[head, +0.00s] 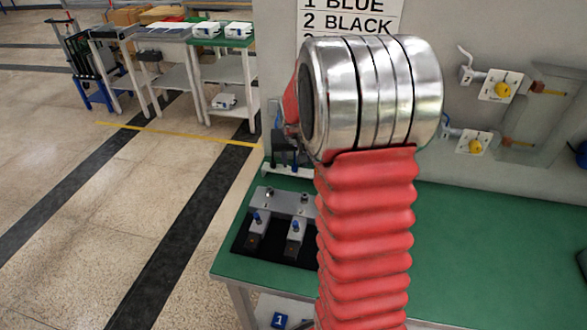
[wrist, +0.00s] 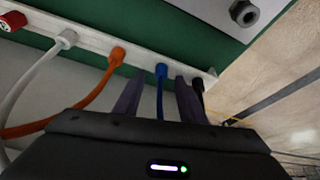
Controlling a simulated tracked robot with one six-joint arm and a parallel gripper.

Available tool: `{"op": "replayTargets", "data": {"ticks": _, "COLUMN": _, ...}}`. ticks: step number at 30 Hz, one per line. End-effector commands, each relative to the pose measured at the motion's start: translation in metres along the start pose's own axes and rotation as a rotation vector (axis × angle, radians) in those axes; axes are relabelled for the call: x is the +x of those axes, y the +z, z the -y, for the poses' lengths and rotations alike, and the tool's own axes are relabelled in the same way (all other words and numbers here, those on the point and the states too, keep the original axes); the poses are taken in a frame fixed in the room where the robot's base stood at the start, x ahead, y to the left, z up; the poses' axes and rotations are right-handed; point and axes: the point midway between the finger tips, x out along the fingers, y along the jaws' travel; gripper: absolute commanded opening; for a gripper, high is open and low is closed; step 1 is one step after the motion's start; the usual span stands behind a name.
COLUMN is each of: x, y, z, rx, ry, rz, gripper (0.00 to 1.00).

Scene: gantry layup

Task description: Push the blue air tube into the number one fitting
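The blue air tube (wrist: 161,88) hangs from a white rack rail in the wrist view, its blue end at the rail. My gripper (wrist: 160,88) has its two dark fingers on either side of this tube, with gaps to it; it is open. In the head view my arm hides most of my gripper (head: 286,150), a dark shape above the white rack. A grey round fitting (wrist: 245,12) shows at the top of the wrist view; its number is not visible. In the head view, a fixture with two blue-topped blocks (head: 295,228) sits on the green bench; I cannot read numbers there.
Orange (wrist: 116,58), white (wrist: 66,40) and black (wrist: 198,87) tubes hang in the same rail (wrist: 90,42), the black one close beside my right finger. A wall sign (head: 348,18) reads "1 BLUE, 2 BLACK".

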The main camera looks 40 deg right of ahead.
Motion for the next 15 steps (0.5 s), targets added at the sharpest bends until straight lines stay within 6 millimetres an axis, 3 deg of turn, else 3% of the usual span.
{"op": "replayTargets", "data": {"ticks": 6, "x": -0.0001, "y": 0.0001, "z": 0.0002, "rx": 0.0, "ry": 0.0, "rz": 0.0, "gripper": 0.36}}
{"op": "replayTargets", "data": {"ticks": 15, "x": -0.0002, "y": 0.0001, "z": 0.0004, "rx": 0.0, "ry": 0.0, "rz": 0.0, "gripper": 0.15}}
